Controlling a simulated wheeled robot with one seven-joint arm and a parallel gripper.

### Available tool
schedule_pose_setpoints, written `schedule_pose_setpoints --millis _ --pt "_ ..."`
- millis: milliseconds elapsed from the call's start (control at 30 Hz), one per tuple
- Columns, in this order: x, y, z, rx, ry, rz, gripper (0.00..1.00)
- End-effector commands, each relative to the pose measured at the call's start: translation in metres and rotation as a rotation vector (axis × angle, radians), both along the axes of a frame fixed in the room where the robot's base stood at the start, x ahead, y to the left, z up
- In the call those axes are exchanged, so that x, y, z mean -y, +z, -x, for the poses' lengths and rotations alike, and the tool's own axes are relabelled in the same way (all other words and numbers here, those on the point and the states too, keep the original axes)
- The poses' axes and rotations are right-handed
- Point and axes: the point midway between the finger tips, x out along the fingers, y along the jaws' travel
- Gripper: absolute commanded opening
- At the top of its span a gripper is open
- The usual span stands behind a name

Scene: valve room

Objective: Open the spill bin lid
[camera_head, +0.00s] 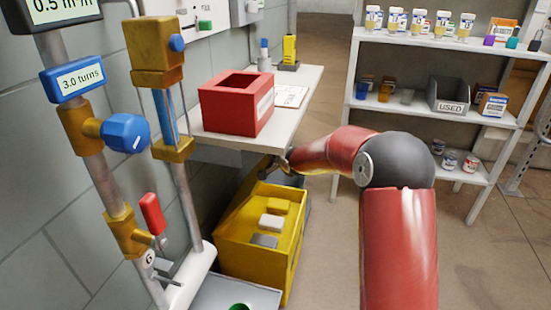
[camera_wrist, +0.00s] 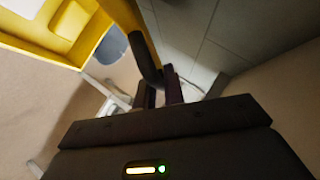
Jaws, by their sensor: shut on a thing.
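The yellow spill bin (camera_head: 287,262) stands on the floor below the wall bench. Its top is open and several yellow, white and grey blocks show inside. A yellow panel (camera_head: 238,212) that looks like its lid stands raised on the wall side. The bin also shows at upper left in the wrist view (camera_wrist: 88,45). My gripper (camera_wrist: 160,88) is shut on a dark bar-like handle (camera_wrist: 143,57), which lies beside a yellow edge. In the head view, my gripper (camera_head: 276,165) is small and partly hidden at the bin's far end, under the bench.
The bench (camera_head: 304,92) carries a red box (camera_head: 237,103) just above my gripper. Pipes with a blue knob (camera_head: 125,133) and a red lever (camera_head: 152,213) stand at left. A stocked shelf (camera_head: 440,42) stands at back right. Floor is clear right of the bin.

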Motion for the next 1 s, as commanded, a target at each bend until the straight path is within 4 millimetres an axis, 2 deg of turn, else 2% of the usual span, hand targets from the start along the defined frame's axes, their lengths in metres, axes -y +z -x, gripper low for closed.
schedule_pose_setpoints --millis 33,167,200,533,833,1000 --pt "0.0 0.001 0.0 0.002 0.001 0.0 0.15" --pt "0.0 0.0 0.0 0.002 0.0 0.001 0.32" --pt "0.0 0.0 0.0 0.002 0.0 0.001 0.32" --pt "0.002 0.004 0.005 0.001 -0.001 0.0 0.32" --pt "0.016 0.027 0.046 0.002 0.0 0.002 0.32" --pt "0.021 0.036 0.061 0.002 0.0 0.001 0.32"
